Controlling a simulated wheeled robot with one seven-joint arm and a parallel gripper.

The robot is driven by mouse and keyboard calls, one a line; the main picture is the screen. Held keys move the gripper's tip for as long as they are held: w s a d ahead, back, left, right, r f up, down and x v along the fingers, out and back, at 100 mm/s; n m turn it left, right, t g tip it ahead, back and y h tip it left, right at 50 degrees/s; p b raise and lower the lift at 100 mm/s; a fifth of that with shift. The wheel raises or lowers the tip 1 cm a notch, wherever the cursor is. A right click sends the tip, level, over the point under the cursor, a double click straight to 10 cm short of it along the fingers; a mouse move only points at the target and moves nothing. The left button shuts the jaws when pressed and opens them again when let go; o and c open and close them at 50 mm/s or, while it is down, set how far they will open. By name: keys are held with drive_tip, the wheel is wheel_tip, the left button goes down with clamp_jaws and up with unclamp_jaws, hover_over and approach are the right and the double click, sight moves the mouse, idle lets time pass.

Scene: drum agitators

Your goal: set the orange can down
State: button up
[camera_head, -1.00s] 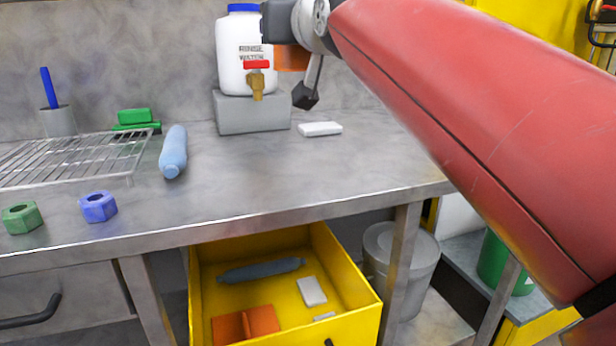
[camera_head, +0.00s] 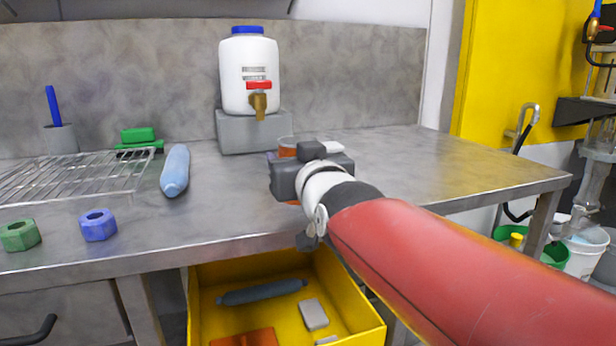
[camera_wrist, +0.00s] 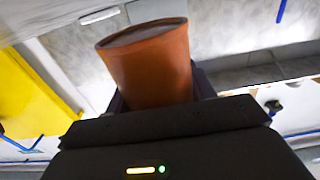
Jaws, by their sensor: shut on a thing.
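The orange can (camera_head: 287,152) is mostly hidden behind my gripper (camera_head: 292,172) in the head view. Only its upper part shows, with a small bit of orange below the gripper. In the wrist view the can (camera_wrist: 150,70) stands between the dark fingers of my gripper (camera_wrist: 160,95), which are shut on it. My gripper is over the metal worktop (camera_head: 410,175), in front of and to the right of the grey block. I cannot tell whether the can touches the worktop.
A white rinse-water jug (camera_head: 247,85) stands on a grey block (camera_head: 235,132) at the back. A blue roll (camera_head: 175,170), wire rack (camera_head: 70,175), blue nut (camera_head: 98,225) and green nut (camera_head: 19,235) are left. A yellow drawer (camera_head: 345,335) is open below. The worktop's right is clear.

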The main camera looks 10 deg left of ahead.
drive_tip(key=shift+f, duration=1.4)
drive_tip(key=shift+f, duration=0.15)
drive_tip(key=o, duration=1.1)
drive_tip(key=shift+r, duration=0.25)
drive_tip(key=b+v, duration=0.2)
drive_tip(key=v, duration=1)
drive_tip(key=shift+f, duration=0.1)
